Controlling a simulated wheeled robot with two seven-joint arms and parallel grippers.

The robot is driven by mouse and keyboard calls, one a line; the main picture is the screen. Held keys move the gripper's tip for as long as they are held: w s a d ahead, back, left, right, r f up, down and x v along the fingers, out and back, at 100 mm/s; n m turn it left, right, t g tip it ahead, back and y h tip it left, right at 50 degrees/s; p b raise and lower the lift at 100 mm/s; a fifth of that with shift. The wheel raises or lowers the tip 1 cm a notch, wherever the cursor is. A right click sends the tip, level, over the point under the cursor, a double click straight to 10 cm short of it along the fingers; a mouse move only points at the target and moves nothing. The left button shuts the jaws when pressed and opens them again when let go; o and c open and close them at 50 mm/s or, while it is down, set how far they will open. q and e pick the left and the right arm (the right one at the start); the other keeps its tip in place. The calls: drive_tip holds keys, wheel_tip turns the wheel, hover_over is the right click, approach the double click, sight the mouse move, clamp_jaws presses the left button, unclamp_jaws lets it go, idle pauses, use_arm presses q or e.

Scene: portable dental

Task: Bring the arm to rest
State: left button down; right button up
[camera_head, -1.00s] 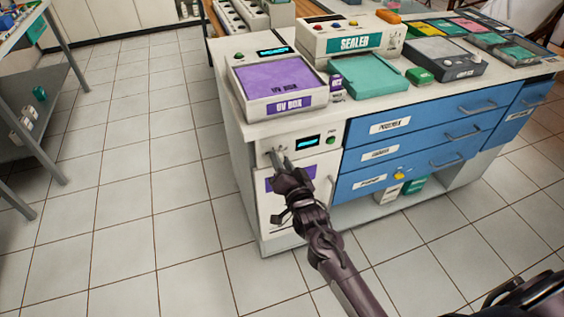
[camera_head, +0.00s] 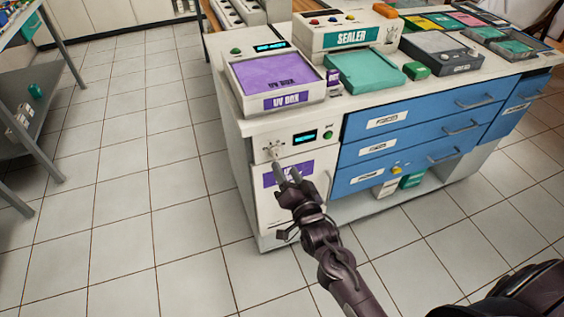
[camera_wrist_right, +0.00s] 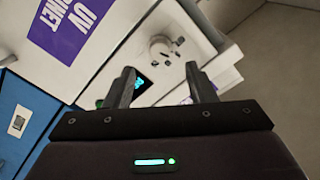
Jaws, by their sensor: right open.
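My right gripper (camera_head: 286,173) is open and empty in front of the white cabinet (camera_head: 290,215) with the purple label. It is below and slightly right of the cabinet's dial (camera_head: 273,149). In the right wrist view the two fingers of the right gripper (camera_wrist_right: 163,88) stand apart, with the dial (camera_wrist_right: 163,48) showing beyond and between them, not gripped. The purple label (camera_wrist_right: 72,25) shows at the upper left there. My left gripper is not in view.
The counter (camera_head: 250,124) above carries a purple-topped UV box (camera_head: 276,75), a sealer (camera_head: 350,40) and a teal tray (camera_head: 368,79). Blue drawers (camera_head: 420,127) with handles are to the right. Tiled floor (camera_head: 130,180) is clear at left; a grey shelf (camera_head: 45,90) stands at far left.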

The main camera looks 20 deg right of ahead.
drive_tip(key=shift+s, duration=0.95)
